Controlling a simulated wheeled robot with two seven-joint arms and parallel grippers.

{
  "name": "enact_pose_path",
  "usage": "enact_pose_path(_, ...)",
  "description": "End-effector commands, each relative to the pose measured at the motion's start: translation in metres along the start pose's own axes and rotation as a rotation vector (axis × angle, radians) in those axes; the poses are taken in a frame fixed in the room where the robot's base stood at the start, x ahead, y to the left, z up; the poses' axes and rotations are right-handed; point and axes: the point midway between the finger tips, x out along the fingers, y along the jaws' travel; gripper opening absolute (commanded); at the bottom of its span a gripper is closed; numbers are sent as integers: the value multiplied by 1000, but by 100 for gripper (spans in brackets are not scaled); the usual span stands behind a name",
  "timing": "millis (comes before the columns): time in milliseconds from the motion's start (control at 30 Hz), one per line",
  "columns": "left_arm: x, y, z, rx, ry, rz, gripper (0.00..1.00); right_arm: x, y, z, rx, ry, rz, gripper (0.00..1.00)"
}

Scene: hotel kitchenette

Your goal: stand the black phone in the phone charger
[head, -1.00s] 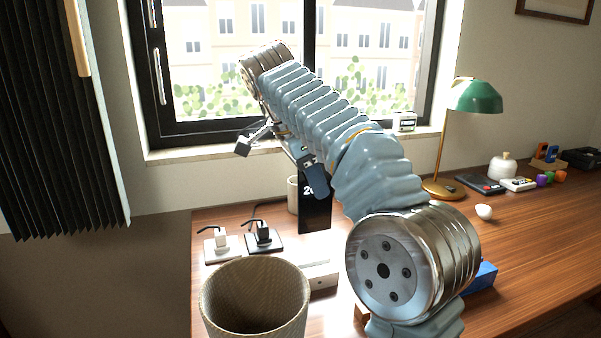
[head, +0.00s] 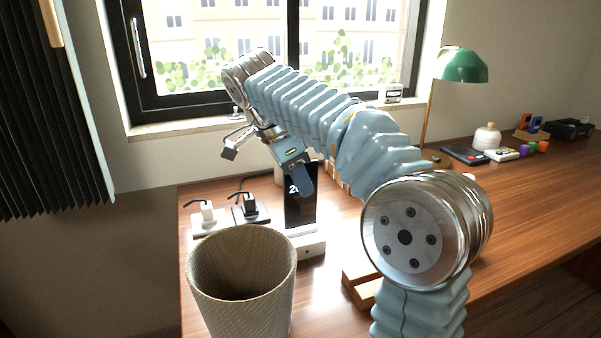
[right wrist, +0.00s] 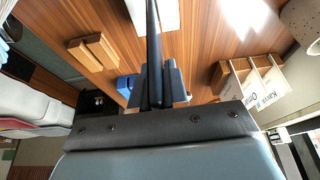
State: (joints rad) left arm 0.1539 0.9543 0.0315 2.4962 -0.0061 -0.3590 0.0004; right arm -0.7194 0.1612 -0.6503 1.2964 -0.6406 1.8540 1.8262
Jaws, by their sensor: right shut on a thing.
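The black phone (head: 299,206) is upright with its lit screen facing me, and my right gripper (head: 303,178) is shut on its upper part. In the right wrist view, the fingers (right wrist: 158,85) pinch the phone (right wrist: 152,28), which shows edge-on as a thin dark strip. The white phone charger (head: 311,245) lies on the desk at the phone's lower end. The charger (right wrist: 168,14) also shows at the top of the right wrist view, beyond the phone. I cannot tell whether the phone's bottom edge touches it. My left gripper is not in view.
A woven bin (head: 241,285) stands in front, close to the charger's left. Two plugged-in adapters (head: 208,214) are behind it. A wooden stand (head: 362,290) lies right of the charger. A green lamp (head: 461,66) and small items are farther right.

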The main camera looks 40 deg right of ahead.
Motion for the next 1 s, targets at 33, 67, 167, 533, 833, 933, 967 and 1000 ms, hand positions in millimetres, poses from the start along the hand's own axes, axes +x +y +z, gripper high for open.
enact_pose_path(33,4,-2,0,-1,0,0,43,5,0,2,-1,0,0,0)
enact_pose_path(67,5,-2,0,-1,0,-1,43,7,0,3,-1,0,0,0)
enact_pose_path(167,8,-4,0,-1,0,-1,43,13,0,6,-1,0,0,0)
enact_pose_path(533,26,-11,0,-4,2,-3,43,35,0,14,-1,0,0,0)
enact_pose_path(833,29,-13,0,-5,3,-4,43,39,0,16,-1,0,0,0)
enact_pose_path(933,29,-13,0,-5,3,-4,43,39,0,16,-1,0,0,0)
enact_pose_path(967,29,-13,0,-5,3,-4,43,39,0,16,-1,0,0,0)
enact_pose_path(1000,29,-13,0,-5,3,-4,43,39,0,16,-1,0,0,0)
